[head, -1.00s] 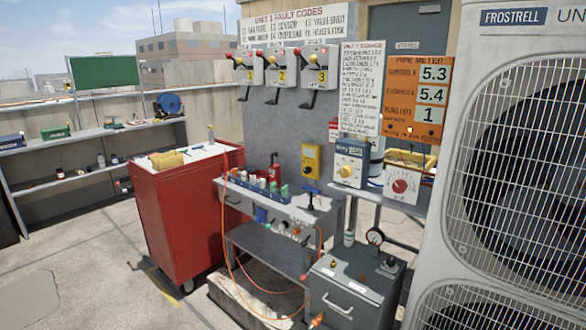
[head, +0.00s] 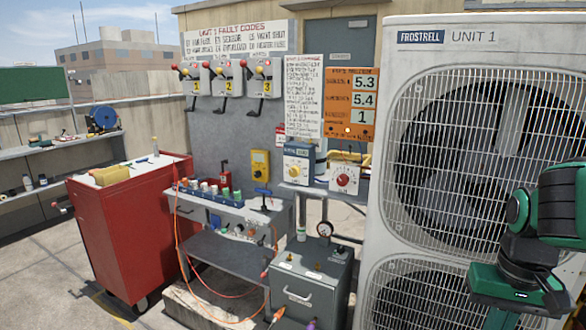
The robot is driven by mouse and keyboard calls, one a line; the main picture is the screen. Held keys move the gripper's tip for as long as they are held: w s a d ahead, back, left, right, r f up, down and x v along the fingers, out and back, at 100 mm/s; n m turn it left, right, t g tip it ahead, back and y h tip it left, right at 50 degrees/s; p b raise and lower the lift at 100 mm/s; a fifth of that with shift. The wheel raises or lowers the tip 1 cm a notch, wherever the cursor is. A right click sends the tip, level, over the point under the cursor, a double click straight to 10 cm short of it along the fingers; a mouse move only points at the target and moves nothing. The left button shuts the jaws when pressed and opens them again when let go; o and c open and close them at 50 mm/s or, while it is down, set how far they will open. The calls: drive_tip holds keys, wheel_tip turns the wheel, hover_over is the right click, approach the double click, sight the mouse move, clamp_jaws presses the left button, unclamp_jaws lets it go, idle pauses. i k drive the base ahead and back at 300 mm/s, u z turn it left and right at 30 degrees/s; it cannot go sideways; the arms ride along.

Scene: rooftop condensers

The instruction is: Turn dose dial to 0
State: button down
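Two dial boxes stand side by side on a shelf between the wall and the large condenser. One is a white and blue box (head: 298,163) with a yellow knob (head: 295,171). The other is a white box (head: 344,177) with a red knob (head: 343,180) and marks around it. The lettering is too small to tell which one is the dose dial or where either pointer sits. Green and black links of my arm show at the right edge, in front of the condenser and well apart from both boxes. My gripper's fingers are not visible.
The condenser (head: 480,35) fills the right side. A grey cabinet (head: 310,290) stands below the dials. A grey bench (head: 225,250) with bottles and an orange hose is left of it, then a red cart (head: 130,230). An orange meter board (head: 350,105) hangs above the dials.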

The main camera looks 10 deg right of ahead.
sight(294, 171)
drive_tip(key=z, duration=0.1)
drive_tip(key=k, duration=0.45)
drive_tip(key=u, duration=0.65)
drive_tip(key=i, duration=0.8)
drive_tip(key=z, duration=0.1)
